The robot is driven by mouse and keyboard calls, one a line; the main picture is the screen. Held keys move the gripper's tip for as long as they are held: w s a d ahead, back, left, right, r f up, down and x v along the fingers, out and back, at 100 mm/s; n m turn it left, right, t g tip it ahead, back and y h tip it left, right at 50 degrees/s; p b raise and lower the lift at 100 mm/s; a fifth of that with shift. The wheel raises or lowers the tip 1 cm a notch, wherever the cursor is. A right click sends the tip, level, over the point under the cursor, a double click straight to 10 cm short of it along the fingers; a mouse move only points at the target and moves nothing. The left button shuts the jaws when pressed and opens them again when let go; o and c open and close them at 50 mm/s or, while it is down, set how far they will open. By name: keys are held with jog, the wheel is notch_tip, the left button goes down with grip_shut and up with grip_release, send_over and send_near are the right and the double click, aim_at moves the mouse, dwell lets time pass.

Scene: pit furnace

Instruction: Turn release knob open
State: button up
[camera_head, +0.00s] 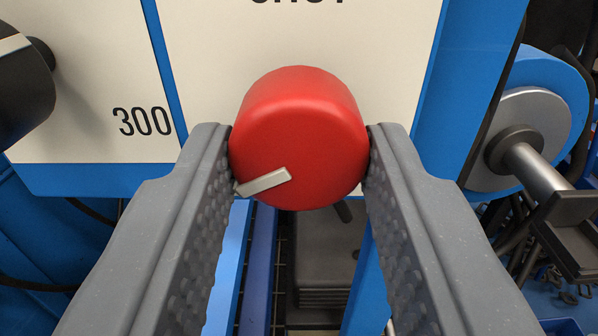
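The red release knob (298,125) is round and sits on a white panel (200,60) in the upper middle of the view. A pale pointer mark (263,181) on its face points to the lower left, slightly below horizontal. My gripper (300,150) has one grey finger on each side of the knob. Both fingertips appear to touch its left and right sides, so it looks shut on the knob. The lettering above the knob is cut off by the top edge.
A black knob (22,85) with a pale mark is at the upper left, near the number 300 (142,121). A blue and grey cylinder with a shaft (535,170) stands at the right. Below the panel are blue frame bars (258,270) and dark parts.

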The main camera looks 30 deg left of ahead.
jog(key=c, duration=0.3)
jog(key=shift+m, duration=0.7)
jog(key=o, duration=0.9)
jog(key=shift+o, duration=0.2)
jog(key=p+v, duration=0.3)
jog(key=v, duration=1)
jog(key=shift+s+d, duration=0.2)
jog(key=shift+s, duration=0.15)
jog(key=shift+p, duration=0.3)
